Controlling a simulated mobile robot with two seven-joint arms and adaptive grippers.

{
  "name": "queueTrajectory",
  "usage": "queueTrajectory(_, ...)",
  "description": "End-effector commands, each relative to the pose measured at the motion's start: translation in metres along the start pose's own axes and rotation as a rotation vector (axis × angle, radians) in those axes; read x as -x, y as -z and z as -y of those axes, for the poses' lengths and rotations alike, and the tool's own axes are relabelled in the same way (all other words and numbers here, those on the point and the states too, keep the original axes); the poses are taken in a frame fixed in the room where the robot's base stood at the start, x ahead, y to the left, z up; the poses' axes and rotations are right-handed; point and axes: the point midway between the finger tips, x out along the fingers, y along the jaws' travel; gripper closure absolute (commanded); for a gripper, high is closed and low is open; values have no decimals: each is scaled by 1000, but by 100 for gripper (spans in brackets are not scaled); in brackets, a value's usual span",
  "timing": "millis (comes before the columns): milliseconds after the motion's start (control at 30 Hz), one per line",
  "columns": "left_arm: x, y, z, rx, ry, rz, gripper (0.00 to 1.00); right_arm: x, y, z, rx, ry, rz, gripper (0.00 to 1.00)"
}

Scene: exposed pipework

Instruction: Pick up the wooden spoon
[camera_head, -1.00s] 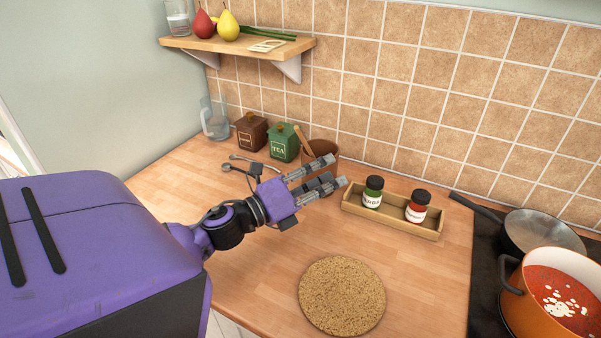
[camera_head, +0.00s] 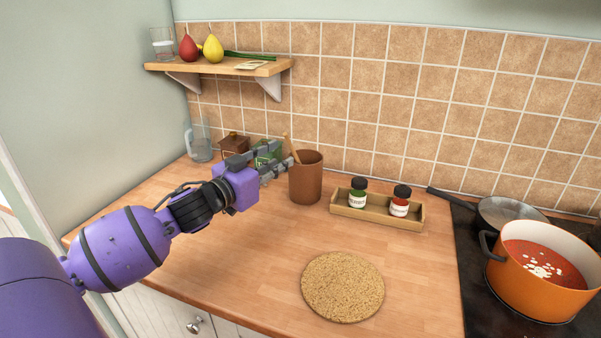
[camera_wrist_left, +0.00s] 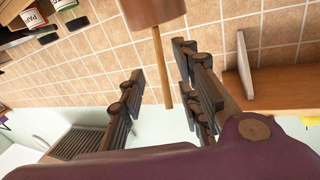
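The wooden spoon (camera_head: 290,147) stands tilted in a brown crock (camera_head: 307,180) on the counter, its handle sticking out above the rim. My left gripper (camera_head: 277,161) is just left of the crock, near the handle, with its fingers pointing right. In the left wrist view, which is turned over, the spoon's handle (camera_wrist_left: 162,70) hangs from the crock (camera_wrist_left: 150,12) and shows between the spread fingers of the left gripper (camera_wrist_left: 158,66). The fingers look apart from the handle. The spoon's lower end is hidden inside the crock. My right gripper is not in view.
A green tin (camera_head: 267,152) and a brown tin (camera_head: 234,148) stand behind the left gripper, partly covered. A tray (camera_head: 372,213) with two jars is right of the crock. A cork mat (camera_head: 343,287) lies in front. An orange pot (camera_head: 540,290) is at right. A shelf (camera_head: 220,67) hangs above.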

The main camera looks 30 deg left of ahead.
Motion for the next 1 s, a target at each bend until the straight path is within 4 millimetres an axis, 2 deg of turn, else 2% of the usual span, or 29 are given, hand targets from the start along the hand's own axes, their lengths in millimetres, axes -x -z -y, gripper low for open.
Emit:
queueTrajectory(500,-62,4,2,-5,0,-3,69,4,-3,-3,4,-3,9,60)
queueTrajectory(833,-68,4,2,-6,0,-2,69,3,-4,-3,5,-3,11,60)
queueTrajectory(1000,-67,4,2,-6,0,-2,91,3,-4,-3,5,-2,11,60)
